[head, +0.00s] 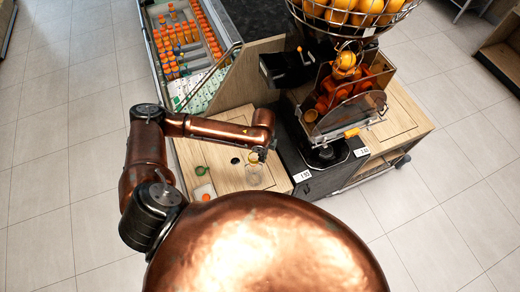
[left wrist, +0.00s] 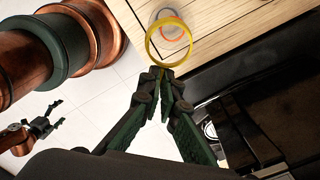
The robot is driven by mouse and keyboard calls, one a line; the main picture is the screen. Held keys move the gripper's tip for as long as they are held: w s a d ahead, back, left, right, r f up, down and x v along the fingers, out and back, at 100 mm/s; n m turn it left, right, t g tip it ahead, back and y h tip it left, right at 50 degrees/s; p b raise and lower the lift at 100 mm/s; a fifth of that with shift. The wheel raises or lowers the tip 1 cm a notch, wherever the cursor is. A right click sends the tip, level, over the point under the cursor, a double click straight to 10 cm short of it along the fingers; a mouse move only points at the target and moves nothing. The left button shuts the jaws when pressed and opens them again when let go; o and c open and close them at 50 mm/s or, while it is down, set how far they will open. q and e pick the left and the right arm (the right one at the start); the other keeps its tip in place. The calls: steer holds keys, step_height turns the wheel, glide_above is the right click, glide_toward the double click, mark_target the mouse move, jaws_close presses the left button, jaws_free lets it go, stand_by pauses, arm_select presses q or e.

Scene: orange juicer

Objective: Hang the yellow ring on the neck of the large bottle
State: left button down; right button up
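The yellow ring (left wrist: 151,48) is pinched at its near edge between the fingertips of my left gripper (left wrist: 165,74). In the head view the ring (head: 253,157) shows small beside my left gripper (head: 264,153), over the wooden counter. A clear, pale bottle (head: 254,176) stands on the counter just below the ring in the picture. In the left wrist view, a pale round top with an orange band (left wrist: 172,32) shows through and behind the ring. I cannot tell the height gap between them. My right gripper (left wrist: 52,115) appears small at the left wrist view's left side, fingers spread and empty.
A green ring (head: 201,170) and an orange-and-white item (head: 204,192) lie left on the counter (head: 228,178). A small dark round spot (head: 235,160) is near the bottle. The black juicer (head: 325,155) with oranges stands to the right, and a bottle cooler (head: 185,45) behind.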

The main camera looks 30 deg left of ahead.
arm_select(q)
steer(key=shift+s+a+m+p, duration=0.15)
steer(key=shift+a+m+p, duration=0.2)
steer(key=shift+m+p, duration=0.65)
steer(key=shift+m, duration=0.5)
step_height(320, 180, down, 4)
steer(key=b, duration=0.4)
steer(key=shift+a+f+b, duration=0.1)
steer(key=shift+f+b, duration=0.15)
steer(key=shift+b, duration=0.05)
steer(key=shift+f, duration=0.15)
arm_select(e)
steer(key=shift+s+a+f, duration=0.15)
steer(key=shift+s+f, duration=0.1)
steer(key=shift+f, duration=0.5)
arm_select(q)
steer(key=shift+p, duration=0.35)
arm_select(e)
steer(key=shift+r, duration=0.35)
arm_select(q)
steer(key=shift+a, duration=0.1)
arm_select(e)
steer(key=shift+a, duration=0.3)
arm_select(q)
steer(key=shift+f+p, duration=0.1)
steer(key=shift+p, duration=0.4)
arm_select(e)
steer(key=shift+d+r, duration=0.3)
steer(key=shift+r, duration=0.2)
